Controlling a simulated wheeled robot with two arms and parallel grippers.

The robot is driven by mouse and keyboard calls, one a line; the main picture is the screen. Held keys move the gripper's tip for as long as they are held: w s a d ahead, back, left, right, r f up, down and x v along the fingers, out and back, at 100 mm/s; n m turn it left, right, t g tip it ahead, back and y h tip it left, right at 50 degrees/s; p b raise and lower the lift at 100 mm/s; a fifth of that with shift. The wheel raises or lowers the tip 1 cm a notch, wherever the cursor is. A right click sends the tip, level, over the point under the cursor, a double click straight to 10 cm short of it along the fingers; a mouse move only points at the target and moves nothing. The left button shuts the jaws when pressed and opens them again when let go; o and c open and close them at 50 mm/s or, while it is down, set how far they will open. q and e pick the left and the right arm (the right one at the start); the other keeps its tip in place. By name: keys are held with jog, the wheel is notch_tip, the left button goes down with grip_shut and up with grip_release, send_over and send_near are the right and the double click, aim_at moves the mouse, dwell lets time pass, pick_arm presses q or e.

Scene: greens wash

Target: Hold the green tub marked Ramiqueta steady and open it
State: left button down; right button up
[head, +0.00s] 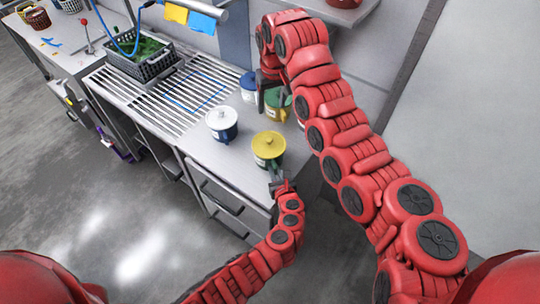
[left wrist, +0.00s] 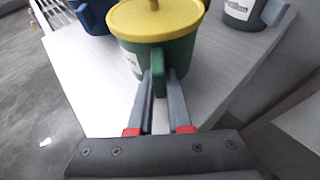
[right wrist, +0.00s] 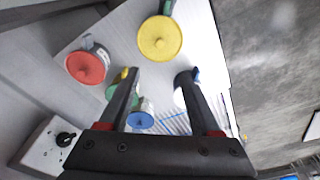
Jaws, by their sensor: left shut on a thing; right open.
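A green tub with a yellow lid (head: 268,150) stands upright near the counter's front edge. Its lid (left wrist: 155,18) is on. A white label shows at its side, too small to read, so I cannot confirm the name. My left gripper (head: 283,186) is shut on this tub's handle (left wrist: 158,75). In the right wrist view the yellow lid (right wrist: 160,38) lies beyond my fingertips. My right gripper (right wrist: 158,76) is open and empty, above the tubs farther back.
A blue-lidded tub (head: 248,84) is behind. A red-lidded grey tub (right wrist: 86,66) shows in the right wrist view. A drain rack (head: 185,95) and a basket of greens (head: 145,62) lie left.

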aim_at(269, 138)
jog(key=shift+f, duration=0.1)
jog(key=f, duration=0.5)
jog(key=w+f, duration=0.1)
jog(key=f, duration=0.5)
jog(key=w+f, duration=0.1)
jog(key=f, duration=0.5)
jog(key=shift+a+f, duration=0.1)
jog(key=shift+a, duration=0.3)
grip_shut()
jog(key=shift+w+r, duration=0.1)
jog(key=shift+r, duration=0.2)
jog(key=shift+r, duration=0.85)
